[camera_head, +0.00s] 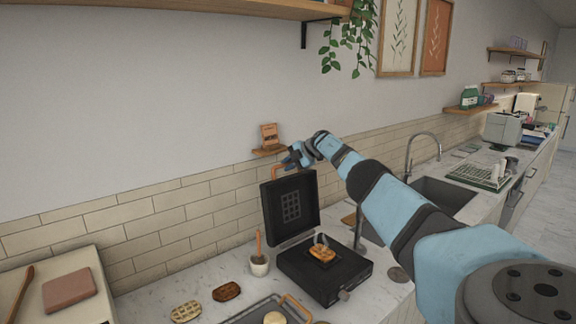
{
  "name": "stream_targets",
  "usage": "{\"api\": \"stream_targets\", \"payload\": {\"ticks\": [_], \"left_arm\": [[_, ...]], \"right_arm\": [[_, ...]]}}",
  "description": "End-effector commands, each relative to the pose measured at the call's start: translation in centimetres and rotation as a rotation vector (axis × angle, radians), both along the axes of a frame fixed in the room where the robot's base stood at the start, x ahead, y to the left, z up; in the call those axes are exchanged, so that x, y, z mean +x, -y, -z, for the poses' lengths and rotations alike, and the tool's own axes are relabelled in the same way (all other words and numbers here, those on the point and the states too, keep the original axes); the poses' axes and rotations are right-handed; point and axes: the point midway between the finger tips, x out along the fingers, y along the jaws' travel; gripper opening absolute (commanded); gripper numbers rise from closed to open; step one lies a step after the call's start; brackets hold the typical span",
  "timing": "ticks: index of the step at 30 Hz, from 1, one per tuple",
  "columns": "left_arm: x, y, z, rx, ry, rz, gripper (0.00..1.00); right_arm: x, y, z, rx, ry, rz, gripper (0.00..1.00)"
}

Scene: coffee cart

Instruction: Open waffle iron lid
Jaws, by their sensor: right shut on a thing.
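The black waffle iron (325,273) stands on the counter with its lid (290,205) raised to roughly upright, its grid plate facing me. A brown waffle (322,254) lies on the lower plate. An orange-brown handle (281,171) shows at the lid's top edge. My right gripper (291,160) is at that handle, at the end of the blue arm coming from the right, and is shut on it. The fingertips are small and partly hidden against the wall. My left gripper is not in view.
A small cup with a utensil (259,265) stands left of the iron. Waffles (227,291) and a tray (262,310) lie in front. A small wall shelf (268,151) is just behind my right gripper. A sink (445,193) with faucet is to the right.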

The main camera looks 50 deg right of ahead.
Motion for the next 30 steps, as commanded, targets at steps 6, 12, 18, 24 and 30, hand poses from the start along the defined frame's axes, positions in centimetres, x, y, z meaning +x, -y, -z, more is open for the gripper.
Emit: {"api": "stream_targets", "payload": {"ticks": [6, 12, 18, 24, 30], "left_arm": [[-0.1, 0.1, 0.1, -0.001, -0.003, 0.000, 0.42], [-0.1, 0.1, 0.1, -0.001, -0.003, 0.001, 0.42], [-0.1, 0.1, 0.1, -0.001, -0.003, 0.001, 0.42], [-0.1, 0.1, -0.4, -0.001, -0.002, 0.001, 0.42], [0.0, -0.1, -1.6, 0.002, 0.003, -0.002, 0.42]], "right_arm": [[0.1, -0.2, 0.2, -0.002, -0.004, -0.005, 0.00], [0.1, -0.1, 0.1, -0.001, -0.003, -0.004, 0.41], [0.0, -0.1, 0.1, -0.001, -0.001, -0.003, 0.41], [-0.5, 0.3, -0.4, -0.002, -0.001, -0.001, 0.41], [-2.2, 0.7, -1.9, -0.005, -0.003, -0.003, 0.41]]}}
